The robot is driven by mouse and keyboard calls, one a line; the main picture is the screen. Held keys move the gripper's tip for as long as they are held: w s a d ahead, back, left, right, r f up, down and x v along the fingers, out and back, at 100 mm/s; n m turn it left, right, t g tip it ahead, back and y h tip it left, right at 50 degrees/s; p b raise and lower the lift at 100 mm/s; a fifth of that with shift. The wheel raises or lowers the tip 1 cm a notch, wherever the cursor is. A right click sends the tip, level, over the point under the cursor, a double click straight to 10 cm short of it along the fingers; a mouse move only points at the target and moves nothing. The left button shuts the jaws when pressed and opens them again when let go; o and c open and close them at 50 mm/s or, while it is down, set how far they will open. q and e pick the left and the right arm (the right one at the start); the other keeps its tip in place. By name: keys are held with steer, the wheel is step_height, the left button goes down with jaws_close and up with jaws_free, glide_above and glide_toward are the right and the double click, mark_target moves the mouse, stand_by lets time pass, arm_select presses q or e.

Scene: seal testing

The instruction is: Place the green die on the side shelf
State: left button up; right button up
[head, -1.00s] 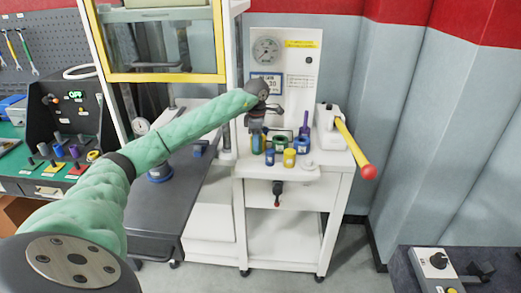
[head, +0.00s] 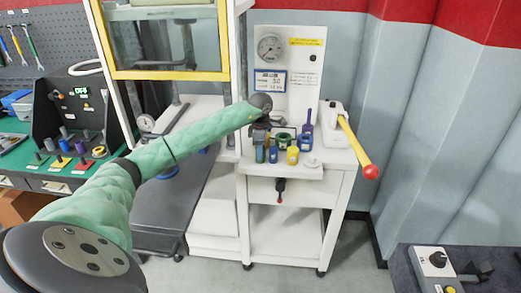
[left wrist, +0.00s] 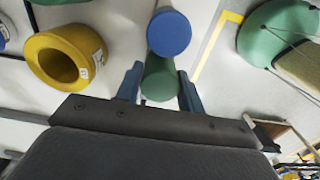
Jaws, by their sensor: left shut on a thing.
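The green die (left wrist: 160,82), a small solid green cylinder, is between the two fingers of my left gripper (left wrist: 158,88) in the left wrist view. The fingers are shut on its sides. In the head view my left gripper (head: 261,132) is above the front of the white side shelf (head: 312,172), with the green die (head: 260,154) upright below it. The head view does not show clearly whether the die touches the shelf. My right gripper is not in view.
A yellow hollow piece (head: 293,156), a green ring (head: 282,139), a blue ring (head: 305,142) and a purple piece (head: 308,121) crowd the shelf. A white press with a yellow lever (head: 352,142) stands right. A gauge panel (head: 288,70) rises behind.

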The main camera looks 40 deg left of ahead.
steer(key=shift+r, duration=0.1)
arm_select(q)
steer(key=shift+f, duration=0.1)
steer(key=o, duration=1.2)
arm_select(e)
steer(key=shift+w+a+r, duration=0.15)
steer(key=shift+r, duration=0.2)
arm_select(q)
steer(key=shift+r, duration=0.55)
step_height(320, 180, up, 3)
steer(key=shift+r+b, duration=0.2)
steer(key=shift+b, duration=0.8)
step_height(320, 180, up, 8)
steer(key=shift+f+b, duration=0.1)
steer(key=shift+b, duration=1)
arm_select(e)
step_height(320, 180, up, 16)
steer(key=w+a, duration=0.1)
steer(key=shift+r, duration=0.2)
